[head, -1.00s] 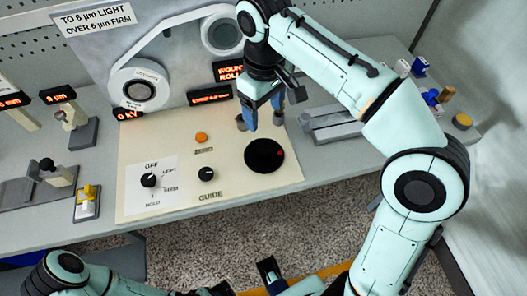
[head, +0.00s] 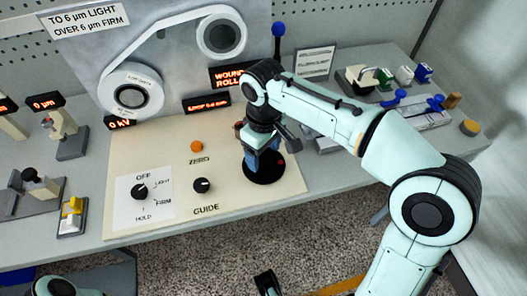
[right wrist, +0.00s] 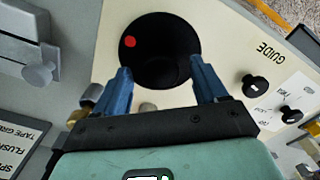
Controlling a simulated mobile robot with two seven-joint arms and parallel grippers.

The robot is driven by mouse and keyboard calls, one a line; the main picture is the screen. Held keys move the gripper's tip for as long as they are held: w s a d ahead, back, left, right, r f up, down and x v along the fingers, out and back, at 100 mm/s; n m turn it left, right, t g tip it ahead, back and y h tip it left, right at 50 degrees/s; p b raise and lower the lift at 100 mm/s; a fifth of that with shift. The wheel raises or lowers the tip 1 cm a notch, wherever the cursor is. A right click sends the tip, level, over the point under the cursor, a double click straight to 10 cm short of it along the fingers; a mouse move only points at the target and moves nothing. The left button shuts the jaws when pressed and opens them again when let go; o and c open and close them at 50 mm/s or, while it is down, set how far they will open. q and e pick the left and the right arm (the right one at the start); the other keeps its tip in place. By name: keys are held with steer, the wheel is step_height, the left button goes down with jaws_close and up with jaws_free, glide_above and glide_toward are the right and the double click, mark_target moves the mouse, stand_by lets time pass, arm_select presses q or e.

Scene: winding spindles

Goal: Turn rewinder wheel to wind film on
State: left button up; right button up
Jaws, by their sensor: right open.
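The rewinder wheel is a black disc (head: 262,178) with a red dot, on the cream panel's right part. My right gripper (head: 263,160) points down over it and hides part of it. In the right wrist view the wheel (right wrist: 160,50) lies beyond the open gripper (right wrist: 163,78), whose two blue fingers show either side of its near part. Nothing is held; I cannot tell whether the fingers touch the wheel. White film runs between a lower left roll (head: 130,90) and an upper roll (head: 221,35). A dark piece at the bottom edge may be my left gripper; its state is unclear.
The cream panel (head: 235,200) also bears an orange ZERO button (head: 196,146), a GUIDE knob (head: 202,185) and an OFF/LIGHT/FIRM/HOLD selector (head: 139,191). A yellow switch (head: 72,207) stands at left. Blue-handled fixtures (head: 400,97) stand at the right. A blue-topped post (head: 278,32) rises behind my arm.

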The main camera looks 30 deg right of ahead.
steer(key=c, duration=1.1)
steer(key=shift+o, duration=0.2)
arm_select(q)
steer(key=shift+s+r+p, duration=0.1)
steer(key=shift+r+p, duration=0.15)
steer(key=shift+p, duration=0.05)
arm_select(e)
steer(key=shift+m, duration=0.3)
steer(key=m+p, duration=0.1)
steer(key=m, duration=0.1)
steer(key=shift+r+m+p, duration=0.1)
steer(key=shift+m+p, duration=0.3)
steer(key=m+p, duration=0.2)
steer(key=m, duration=0.3)
steer(key=m+p, duration=0.1)
steer(key=m, duration=0.4)
steer(key=shift+m+p, duration=0.35)
steer(key=shift+m, duration=0.05)
arm_select(q)
steer(key=shift+g, duration=0.4)
steer(key=r, duration=0.3)
steer(key=s+r, duration=0.1)
steer(key=r, duration=0.1)
steer(key=shift+r+p, duration=0.2)
steer(key=shift+p, duration=0.15)
arm_select(e)
steer(key=m, duration=0.5)
steer(key=shift+w, duration=0.1)
steer(key=shift+m, duration=0.4)
